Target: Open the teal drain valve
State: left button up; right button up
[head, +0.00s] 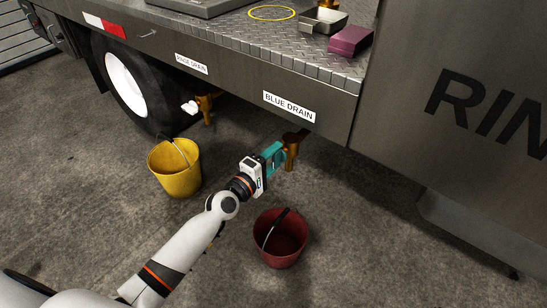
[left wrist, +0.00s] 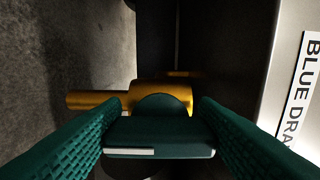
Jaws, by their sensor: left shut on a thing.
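The teal drain valve has a brass body (head: 291,146) hanging under the truck bed edge below the "BLUE DRAIN" label (head: 289,106). In the left wrist view its teal handle (left wrist: 158,136) lies between my two teal fingers, with the brass pipe (left wrist: 95,99) behind it pointing left. My left gripper (head: 275,155) reaches up to the valve from below left and is shut on the handle. In the head view the fingers cover most of the handle. My right gripper is not in view.
A red bucket (head: 267,246) stands on the ground below the valve. A yellow bucket (head: 174,182) stands to the left, near a second brass valve with a white handle (head: 190,107). The truck wheel (head: 124,82) and the steel side panel (head: 440,150) flank the space.

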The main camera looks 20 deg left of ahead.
pick_arm(q)
jog(key=o, duration=1)
jog(key=v, duration=1.2)
